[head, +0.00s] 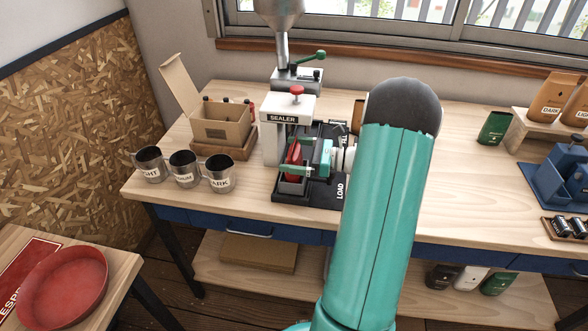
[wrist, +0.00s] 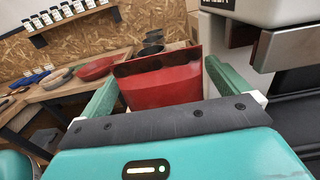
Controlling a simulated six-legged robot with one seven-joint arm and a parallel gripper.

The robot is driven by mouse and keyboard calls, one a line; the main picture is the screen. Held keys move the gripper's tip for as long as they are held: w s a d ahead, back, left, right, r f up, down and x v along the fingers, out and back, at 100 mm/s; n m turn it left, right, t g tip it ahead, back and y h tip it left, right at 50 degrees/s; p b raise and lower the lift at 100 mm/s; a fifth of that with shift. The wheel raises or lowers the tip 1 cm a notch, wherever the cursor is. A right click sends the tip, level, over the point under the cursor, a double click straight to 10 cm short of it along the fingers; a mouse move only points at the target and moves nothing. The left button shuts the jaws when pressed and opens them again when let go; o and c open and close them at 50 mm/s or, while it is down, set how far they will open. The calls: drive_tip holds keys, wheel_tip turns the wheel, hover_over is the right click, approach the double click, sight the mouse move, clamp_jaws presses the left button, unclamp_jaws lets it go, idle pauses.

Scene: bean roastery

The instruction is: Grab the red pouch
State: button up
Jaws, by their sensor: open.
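The red pouch (head: 293,153) stands upright at the black loading fixture (head: 322,190) marked LOAD, beside the white sealer (head: 272,140). In the wrist view the red pouch (wrist: 165,86) fills the space ahead of my gripper (wrist: 160,76), with a dark band along its top. One green finger is on each side of it. The fingers are apart, and I cannot tell whether either one touches the pouch. In the head view my gripper (head: 296,156) reaches in from the right, and its fingers hide part of the pouch. The pouch's lower end is hidden.
Several labelled metal cups (head: 184,168) stand left of the sealer, with an open cardboard box (head: 222,126) behind them. A green pouch (head: 494,128) and a blue fixture (head: 556,172) are on the right. The bench between my arm and the blue fixture is clear.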

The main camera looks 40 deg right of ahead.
drive_tip(key=shift+x, duration=0.95)
drive_tip(key=c, duration=1.3)
